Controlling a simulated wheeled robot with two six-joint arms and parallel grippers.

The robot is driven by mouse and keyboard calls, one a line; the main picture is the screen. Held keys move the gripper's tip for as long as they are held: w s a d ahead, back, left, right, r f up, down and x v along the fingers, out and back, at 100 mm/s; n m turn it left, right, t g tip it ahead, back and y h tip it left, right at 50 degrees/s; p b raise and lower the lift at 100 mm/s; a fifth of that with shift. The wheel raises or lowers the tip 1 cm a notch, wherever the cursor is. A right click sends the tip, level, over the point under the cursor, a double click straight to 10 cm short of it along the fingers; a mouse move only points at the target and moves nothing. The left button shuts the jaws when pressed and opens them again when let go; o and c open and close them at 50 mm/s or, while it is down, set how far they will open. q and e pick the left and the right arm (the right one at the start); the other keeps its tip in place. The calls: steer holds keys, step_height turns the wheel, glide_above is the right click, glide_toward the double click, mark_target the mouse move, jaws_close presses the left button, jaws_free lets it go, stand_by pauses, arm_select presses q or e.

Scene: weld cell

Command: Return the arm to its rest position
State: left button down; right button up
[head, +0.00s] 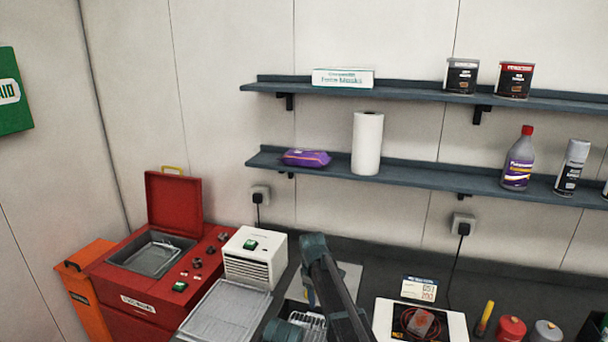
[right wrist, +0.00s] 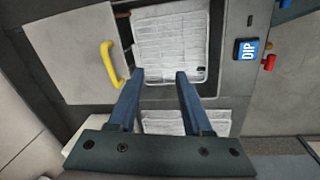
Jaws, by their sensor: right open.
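My right arm (head: 330,285) rises into the lower middle of the head view, over the bench; its bent upper end is at the center. In the right wrist view my right gripper (right wrist: 161,78) is open, with two blue fingers apart and nothing between them. Beyond its fingertips is a white wire basket (right wrist: 170,40) in a dark opening. I cannot tell how far above the basket the fingers are. My left gripper is not in view.
A grey lid (right wrist: 75,65) with a yellow handle (right wrist: 112,65) lies left of the opening. A DIP sign (right wrist: 246,50) is at right. Shelves (head: 400,90) hang above.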

steer(key=s+f+m+b, duration=0.3)
steer(key=s+m, duration=0.1)
steer(key=s, duration=1.2)
steer(key=s+d+f+m+g+b, duration=0.1)
steer(key=s+f+m+b, duration=0.2)
steer(key=s, duration=1.4)
steer(key=shift+d+f+m+g, duration=0.3)
steer(key=shift+f+m, duration=0.2)
steer(key=shift+f, duration=0.25)
